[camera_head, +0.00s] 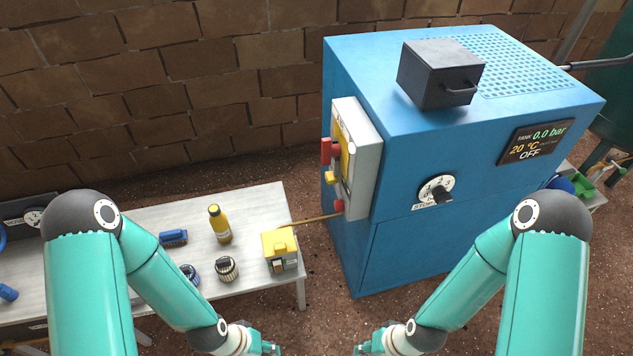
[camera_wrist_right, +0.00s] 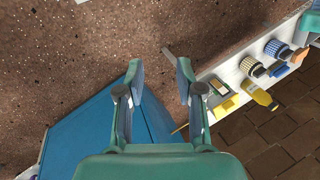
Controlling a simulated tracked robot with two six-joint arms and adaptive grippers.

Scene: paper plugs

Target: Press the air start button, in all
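A blue machine cabinet (camera_head: 380,240) stands right of centre in the head view. A grey control box (camera_head: 363,150) with red and yellow parts is on its left side. A round white dial with a black knob (camera_head: 440,193) and a "STOP" label is on its front. Its display (camera_head: 535,140) reads 0.0 bar, 20 °C, OFF. I cannot tell which part is the air start button. My right gripper (camera_wrist_right: 160,82) is open and empty over the floor, apart from the cabinet. My left gripper (camera_head: 268,348) is at the bottom edge, partly cut off.
A pale table (camera_head: 160,208) at left holds a yellow bottle (camera_head: 219,224), a blue brush-like item (camera_head: 173,237), ribbed round parts and a yellow-topped box (camera_head: 280,245). A black handled box (camera_head: 435,80) sits on the cabinet. A brick wall stands behind.

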